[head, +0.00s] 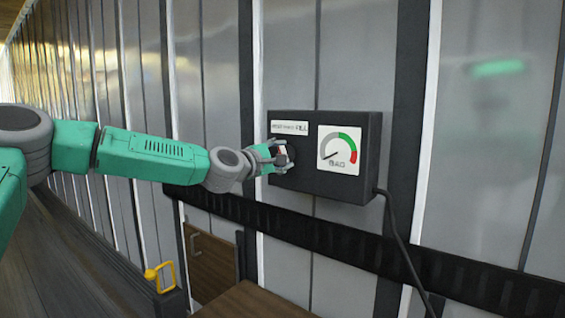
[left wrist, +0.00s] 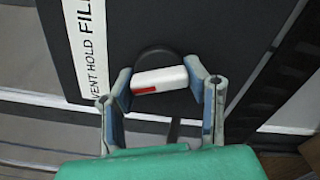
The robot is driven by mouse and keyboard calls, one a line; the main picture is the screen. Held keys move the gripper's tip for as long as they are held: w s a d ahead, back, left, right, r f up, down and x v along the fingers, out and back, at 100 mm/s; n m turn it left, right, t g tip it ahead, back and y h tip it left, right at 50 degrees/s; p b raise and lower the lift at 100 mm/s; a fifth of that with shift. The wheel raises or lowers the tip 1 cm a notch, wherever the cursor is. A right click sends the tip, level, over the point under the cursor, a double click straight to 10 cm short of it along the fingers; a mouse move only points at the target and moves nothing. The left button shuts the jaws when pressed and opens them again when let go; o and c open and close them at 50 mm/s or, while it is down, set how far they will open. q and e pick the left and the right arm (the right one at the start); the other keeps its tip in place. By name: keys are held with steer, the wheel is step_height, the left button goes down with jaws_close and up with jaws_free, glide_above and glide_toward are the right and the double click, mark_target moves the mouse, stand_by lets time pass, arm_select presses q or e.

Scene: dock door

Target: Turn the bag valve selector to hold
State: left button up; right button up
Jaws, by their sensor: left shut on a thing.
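The bag valve selector (left wrist: 160,80) is a white bar knob with a red mark on a round dark base, seen in the left wrist view. It sits on the face of a dark control box (head: 310,191). A white label (left wrist: 88,45) beside it reads VENT, HOLD, FILL, with FILL in larger letters. My left gripper (head: 279,157) is at the box below the label and shut on the selector; its fingers (left wrist: 160,84) lie on either side of the knob. In the head view the fingers mostly hide the knob. My right gripper is not in view.
A round gauge marked BAG (head: 339,150) is on the box; its needle points to the lower left. A black cable (head: 400,235) hangs from the box's right side. A dark rail (head: 330,240) runs below. A yellow handle (head: 160,275) stands at lower left.

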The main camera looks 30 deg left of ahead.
arm_select(q)
steer(key=m, duration=0.2)
steer(key=m+b, duration=0.1)
steer(key=m, duration=0.1)
steer(key=shift+d+f, duration=0.1)
steer(key=shift+f, duration=0.2)
steer(key=shift+f+m, duration=0.15)
steer(key=shift+m, duration=0.15)
steer(key=o, duration=1.2)
steer(key=shift+s+r, duration=0.1)
steer(key=shift+r, duration=0.2)
steer(key=shift+s, duration=0.25)
steer(key=shift+s+a+f, duration=0.1)
steer(key=shift+s+a, duration=0.05)
steer(key=shift+s, duration=1.7)
steer(key=shift+s+a, duration=0.15)
steer(key=shift+s, duration=1.75)
steer(key=shift+s+a+f, duration=0.1)
steer(key=shift+s+a, duration=0.05)
steer(key=shift+s, duration=1.7)
